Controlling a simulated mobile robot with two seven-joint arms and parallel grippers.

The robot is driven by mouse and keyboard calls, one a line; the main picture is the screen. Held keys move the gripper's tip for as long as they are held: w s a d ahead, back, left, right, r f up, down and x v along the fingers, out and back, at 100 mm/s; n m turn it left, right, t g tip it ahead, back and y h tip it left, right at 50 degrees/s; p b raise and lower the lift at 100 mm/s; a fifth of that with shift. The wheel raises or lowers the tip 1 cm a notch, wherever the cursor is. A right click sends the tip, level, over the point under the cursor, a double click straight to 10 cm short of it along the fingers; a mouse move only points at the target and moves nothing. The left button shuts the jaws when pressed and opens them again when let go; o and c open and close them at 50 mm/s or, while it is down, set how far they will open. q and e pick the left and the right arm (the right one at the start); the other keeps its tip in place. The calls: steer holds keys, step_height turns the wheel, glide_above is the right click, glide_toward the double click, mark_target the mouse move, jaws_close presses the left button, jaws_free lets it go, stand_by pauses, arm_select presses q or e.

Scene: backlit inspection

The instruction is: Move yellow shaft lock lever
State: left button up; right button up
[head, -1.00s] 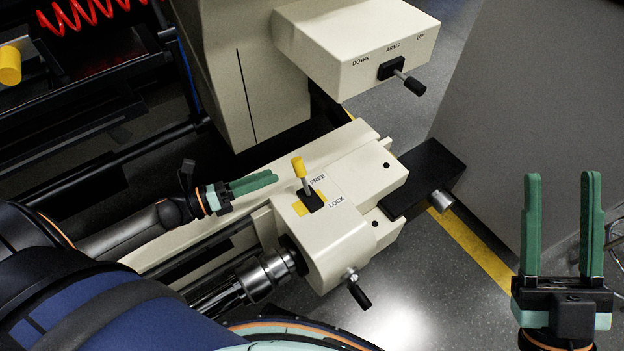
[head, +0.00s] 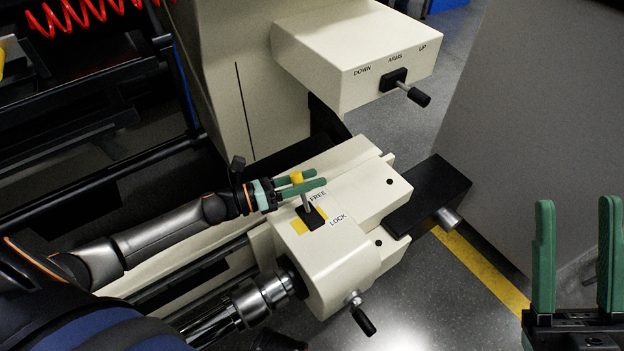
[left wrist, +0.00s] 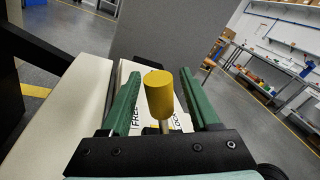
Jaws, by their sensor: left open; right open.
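The yellow shaft lock lever (head: 297,178) stands on the cream machine housing (head: 350,235), its base in a black slot plate between the FREE and LOCK labels. It leans toward the FREE side. My left gripper (head: 312,179) is open, with its green fingers on either side of the yellow knob. In the left wrist view the knob (left wrist: 158,95) stands between the two fingers (left wrist: 158,92), with gaps visible on both sides. My right gripper (head: 578,250) is open and empty at the right edge, far from the lever.
A cream box (head: 355,55) with a black-handled ARMS lever (head: 418,97) stands behind. A small black-handled crank (head: 362,318) sticks out of the housing's front. A black block (head: 430,190) lies to the right, and a grey panel (head: 545,120) rises beyond.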

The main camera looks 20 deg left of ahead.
arm_select(q)
steer(key=shift+w+d, duration=0.35)
jaws_close()
stand_by(0.4)
stand_by(0.9)
